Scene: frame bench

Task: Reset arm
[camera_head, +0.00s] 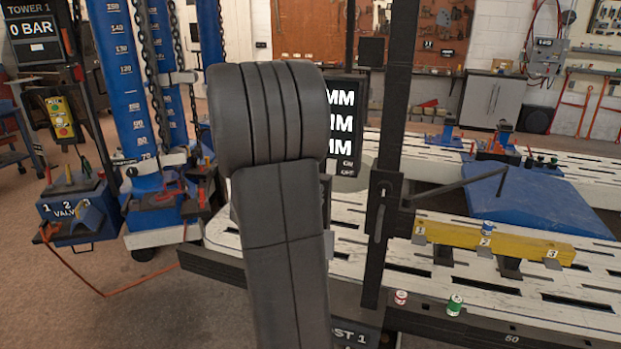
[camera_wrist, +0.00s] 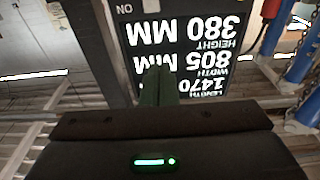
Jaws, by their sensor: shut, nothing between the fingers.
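My arm stands upright in the middle of the head view and covers part of the bench behind it; my gripper is hidden there. In the wrist view, my gripper (camera_wrist: 157,88) shows as dark green fingers close together, shut, with nothing between them. The fingers lie in front of a black display (camera_wrist: 185,45) with white measurement text, upside down in this view. The same display (camera_head: 344,120) is partly hidden behind my arm in the head view. I cannot tell how far the fingers are from it.
The slotted bench (camera_head: 580,290) fills the right side, with a yellow beam (camera_head: 460,236), a blue panel (camera_head: 540,205), a red-topped can (camera_head: 401,297) and a green can (camera_head: 455,304). A black post (camera_head: 387,130) rises close right of my arm. Blue towers (camera_head: 120,75) with chains stand left.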

